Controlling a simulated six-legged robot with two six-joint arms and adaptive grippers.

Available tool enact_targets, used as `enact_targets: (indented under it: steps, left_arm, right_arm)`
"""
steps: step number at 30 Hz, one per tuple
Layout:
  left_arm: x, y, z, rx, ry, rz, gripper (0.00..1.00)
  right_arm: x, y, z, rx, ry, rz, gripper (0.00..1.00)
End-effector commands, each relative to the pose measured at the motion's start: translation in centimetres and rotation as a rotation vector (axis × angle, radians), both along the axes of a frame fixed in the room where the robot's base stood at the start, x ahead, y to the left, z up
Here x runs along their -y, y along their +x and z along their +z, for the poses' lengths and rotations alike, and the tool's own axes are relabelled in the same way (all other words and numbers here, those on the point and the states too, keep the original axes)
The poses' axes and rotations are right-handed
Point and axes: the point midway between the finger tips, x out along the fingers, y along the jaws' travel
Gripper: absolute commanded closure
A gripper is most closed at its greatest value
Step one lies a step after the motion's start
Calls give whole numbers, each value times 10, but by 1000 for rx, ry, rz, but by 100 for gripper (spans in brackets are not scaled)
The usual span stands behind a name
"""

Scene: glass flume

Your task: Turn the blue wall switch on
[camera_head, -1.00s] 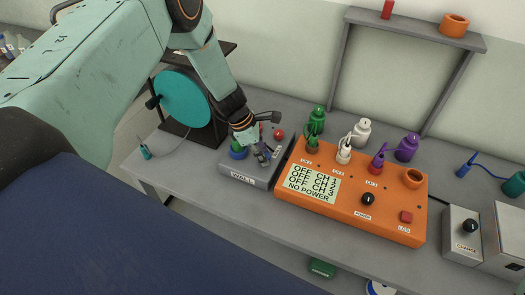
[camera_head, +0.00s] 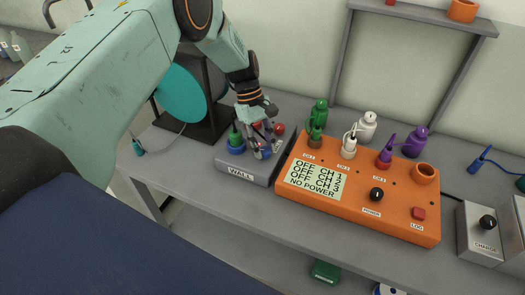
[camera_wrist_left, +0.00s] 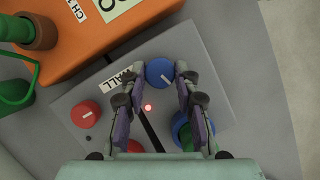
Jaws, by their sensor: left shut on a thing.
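The blue wall switch (camera_wrist_left: 159,71) is a round knob with a pale pointer line. It sits on the grey box (camera_wrist_left: 72,108) labelled WALL, which in the head view (camera_head: 232,163) stands on the bench left of the orange unit. My left gripper (camera_head: 264,152) reaches down onto this box. In the wrist view my left gripper (camera_wrist_left: 173,80) has its fingertips on both sides of the blue knob, shut on it. In the head view the fingers partly hide the knob. A small red light (camera_wrist_left: 148,107) glows on the box. My right gripper is not in view.
A blue socket with a green plug (camera_head: 236,142) is beside the fingers. Red knobs (camera_wrist_left: 86,113) share the box. The orange unit (camera_head: 345,205), its display reading NO POWER, stands close on the right with several plugs. A teal reel (camera_head: 182,93) stands behind left.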

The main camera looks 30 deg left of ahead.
Motion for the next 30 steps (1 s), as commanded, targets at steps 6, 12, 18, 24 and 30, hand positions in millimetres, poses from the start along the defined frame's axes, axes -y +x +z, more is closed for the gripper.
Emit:
enact_targets:
  steps: [6,12,18,24,30]
  left_arm:
    - [2,2,-1,3,-3,-153,100]
    - [3,2,0,2,-2,-248,100]
    - [3,2,0,0,-2,-296,100]
    - [3,2,1,0,-3,-311,100]
    - [3,1,1,-1,-3,-312,100]
  right_arm:
    - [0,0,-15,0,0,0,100]
    - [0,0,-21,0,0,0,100]
    - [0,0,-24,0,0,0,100]
    - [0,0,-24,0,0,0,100]
    - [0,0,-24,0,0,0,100]
